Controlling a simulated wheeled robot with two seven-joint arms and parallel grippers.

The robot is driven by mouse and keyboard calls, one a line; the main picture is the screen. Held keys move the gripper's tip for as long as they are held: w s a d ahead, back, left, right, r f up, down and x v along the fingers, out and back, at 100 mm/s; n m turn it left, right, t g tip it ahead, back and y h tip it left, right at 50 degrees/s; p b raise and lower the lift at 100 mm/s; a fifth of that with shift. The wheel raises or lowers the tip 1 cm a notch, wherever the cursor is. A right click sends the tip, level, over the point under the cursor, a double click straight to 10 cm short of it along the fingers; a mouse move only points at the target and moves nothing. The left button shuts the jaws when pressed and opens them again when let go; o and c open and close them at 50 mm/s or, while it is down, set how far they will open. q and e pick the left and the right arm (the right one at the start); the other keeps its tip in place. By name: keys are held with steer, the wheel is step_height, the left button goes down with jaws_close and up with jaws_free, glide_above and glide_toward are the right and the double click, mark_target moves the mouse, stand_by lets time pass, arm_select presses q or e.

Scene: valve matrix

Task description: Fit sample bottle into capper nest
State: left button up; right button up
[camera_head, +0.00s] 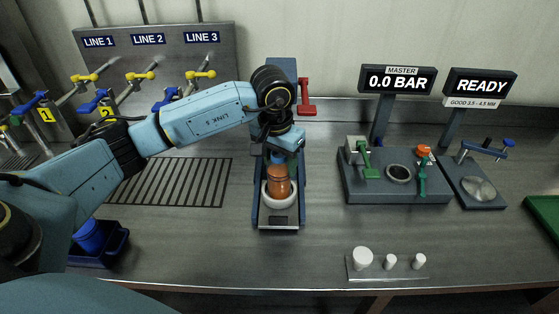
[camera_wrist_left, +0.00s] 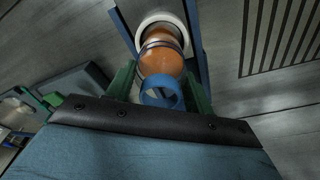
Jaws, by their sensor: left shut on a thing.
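An orange-brown sample bottle (camera_head: 279,182) with a blue cap or collar stands upright at the white ring of the capper nest (camera_head: 279,200). My left gripper (camera_head: 284,157) comes from above and is shut on the bottle's upper part. In the left wrist view the gripper's green fingers (camera_wrist_left: 163,88) lie on both sides of the bottle's blue top, and the bottle (camera_wrist_left: 161,55) reaches into the white ring (camera_wrist_left: 153,19). The ring hides the bottle's base, so I cannot tell whether it is fully seated. My right gripper is not in view.
A red lever (camera_head: 306,97) stands behind the capper. The grey gauge station (camera_head: 398,188) and round-plate station (camera_head: 478,188) are at right. Counter between capper and gauge station is clear.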

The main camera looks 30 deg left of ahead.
arm_select(q)
steer(key=shift+f, duration=0.3)
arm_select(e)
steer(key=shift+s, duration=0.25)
arm_select(q)
steer(key=shift+f, duration=0.2)
steer(key=o, duration=1.6)
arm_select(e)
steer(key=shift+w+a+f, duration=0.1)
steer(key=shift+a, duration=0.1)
arm_select(q)
steer(key=shift+r, duration=0.1)
